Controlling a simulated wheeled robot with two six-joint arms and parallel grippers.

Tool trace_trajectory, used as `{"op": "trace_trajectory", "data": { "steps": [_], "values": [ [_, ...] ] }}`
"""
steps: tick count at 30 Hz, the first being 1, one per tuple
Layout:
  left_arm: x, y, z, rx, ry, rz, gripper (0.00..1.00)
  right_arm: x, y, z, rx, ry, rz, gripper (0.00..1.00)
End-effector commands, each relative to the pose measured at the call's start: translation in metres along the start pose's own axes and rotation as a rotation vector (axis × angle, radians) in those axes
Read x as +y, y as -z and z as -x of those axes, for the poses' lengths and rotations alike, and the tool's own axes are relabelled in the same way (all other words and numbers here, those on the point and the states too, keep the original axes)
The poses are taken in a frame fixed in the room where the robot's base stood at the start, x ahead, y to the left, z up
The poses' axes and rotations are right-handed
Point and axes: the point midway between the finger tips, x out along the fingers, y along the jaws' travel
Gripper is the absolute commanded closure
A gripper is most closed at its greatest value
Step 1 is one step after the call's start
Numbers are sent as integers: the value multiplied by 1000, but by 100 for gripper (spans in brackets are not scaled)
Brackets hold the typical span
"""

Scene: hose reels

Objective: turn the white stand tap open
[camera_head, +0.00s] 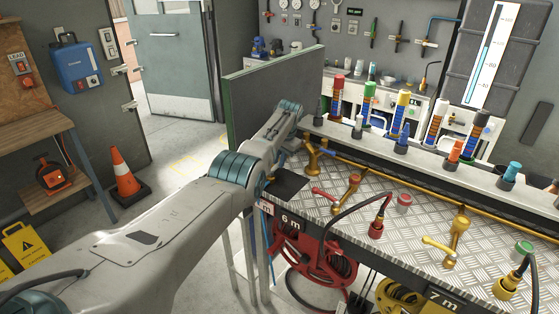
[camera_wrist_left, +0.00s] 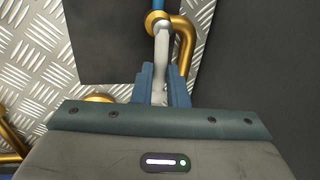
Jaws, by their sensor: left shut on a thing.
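The white stand tap shows in the left wrist view as a brass pipe bent into a hook (camera_wrist_left: 186,45) with a pale grey-white lever (camera_wrist_left: 162,48) running down from its top. My left gripper (camera_wrist_left: 160,80) has its two blue fingers shut on the lower part of this lever, one on each side. How far the lever is turned cannot be told. My right gripper is in neither view.
A black square (camera_head: 287,185) lies on the chequered metal bench top (camera_head: 410,205). A red-handled tap (camera_head: 345,196) and a yellow-handled tap (camera_head: 457,238) stand to the right. A green-edged panel (camera_head: 270,95) rises behind my left arm. Hose reels (camera_head: 318,258) hang below.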

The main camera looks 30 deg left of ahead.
Motion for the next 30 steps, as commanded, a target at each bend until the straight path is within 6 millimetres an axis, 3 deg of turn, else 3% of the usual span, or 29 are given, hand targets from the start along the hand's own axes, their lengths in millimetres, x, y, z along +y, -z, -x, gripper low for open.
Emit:
{"op": "trace_trajectory", "data": {
  "steps": [4,5,8,20,30],
  "values": [
    [-1,0,1,0,1,1,100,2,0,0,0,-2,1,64],
    [-1,0,1,0,1,1,83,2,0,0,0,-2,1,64],
    [-1,0,1,0,1,1,65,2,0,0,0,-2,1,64],
    [0,1,8,2,1,0,65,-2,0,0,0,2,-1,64],
    [0,1,68,5,1,0,65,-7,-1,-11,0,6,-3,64]
  ]
}}
